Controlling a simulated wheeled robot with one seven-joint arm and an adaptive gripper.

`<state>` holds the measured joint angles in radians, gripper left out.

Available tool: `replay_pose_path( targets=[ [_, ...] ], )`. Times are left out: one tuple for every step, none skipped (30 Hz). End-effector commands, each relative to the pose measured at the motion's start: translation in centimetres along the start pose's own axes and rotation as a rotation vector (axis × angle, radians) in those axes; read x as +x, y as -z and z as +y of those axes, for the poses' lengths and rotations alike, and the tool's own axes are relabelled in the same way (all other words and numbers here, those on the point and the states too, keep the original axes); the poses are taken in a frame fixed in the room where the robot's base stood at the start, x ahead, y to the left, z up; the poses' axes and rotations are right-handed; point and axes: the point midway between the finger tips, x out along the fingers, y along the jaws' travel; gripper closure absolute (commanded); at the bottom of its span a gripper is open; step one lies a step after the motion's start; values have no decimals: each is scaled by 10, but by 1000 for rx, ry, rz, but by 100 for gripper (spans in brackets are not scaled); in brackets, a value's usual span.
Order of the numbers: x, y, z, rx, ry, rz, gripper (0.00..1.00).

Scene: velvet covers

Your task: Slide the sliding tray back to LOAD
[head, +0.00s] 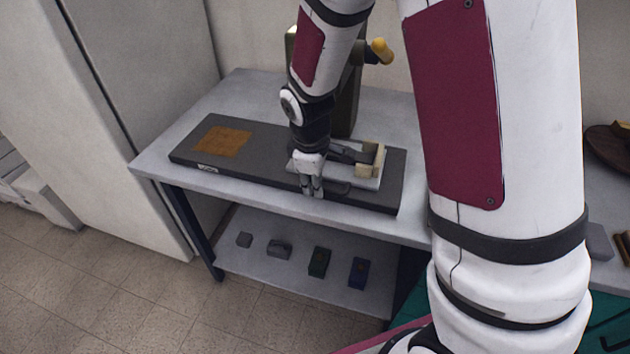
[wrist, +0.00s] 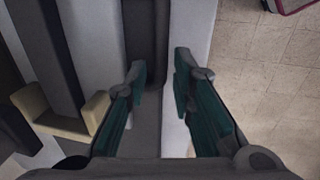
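The sliding tray (head: 362,182) is a pale grey plate at the right part of a long dark base (head: 262,160) on the table. A cream block (head: 372,160) stands at its right end; a cream piece (wrist: 62,118) also shows in the wrist view. A dark handle-like bar (head: 338,188) is at the tray's front side. My gripper (head: 312,192) points down at the tray's front edge, left of the cream block. In the wrist view its teal fingers (wrist: 160,78) are apart, with a dark strip between them. Contact cannot be told. My arm hides part of the tray.
A brown-orange patch (head: 222,141) lies on the base's left part, with a small unreadable label (head: 207,168) on the front edge. A green press-like column (head: 347,100) with a yellow knob (head: 381,51) rises behind. Several small blocks lie on the lower shelf (head: 300,268).

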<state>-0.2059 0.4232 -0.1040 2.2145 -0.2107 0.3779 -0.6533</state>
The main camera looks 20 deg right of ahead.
Motion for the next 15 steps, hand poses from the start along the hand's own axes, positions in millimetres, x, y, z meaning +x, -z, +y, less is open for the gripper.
replay_pose_path(
  targets=[
    [0, 0, 0, 0, 0, 0, 96],
    [0, 0, 0, 0, 0, 0, 100],
    [0, 0, 0, 0, 0, 0, 100],
    [0, 0, 0, 0, 0, 0, 100],
    [0, 0, 0, 0, 0, 0, 100],
    [0, 0, 0, 0, 0, 0, 100],
    [0, 0, 0, 0, 0, 0, 100],
    [0, 0, 0, 0, 0, 0, 100],
    [0, 1, 0, 0, 0, 0, 100],
    [0, 1, 0, -1, 0, 0, 100],
    [0, 2, 0, -1, 0, 0, 100],
    [0, 5, 0, -2, 0, 0, 100],
    [0, 7, 0, -2, 0, 1, 100],
    [0, 10, 0, -3, 0, 1, 100],
    [0, 16, 0, -4, -1, 2, 100]
  ],
)
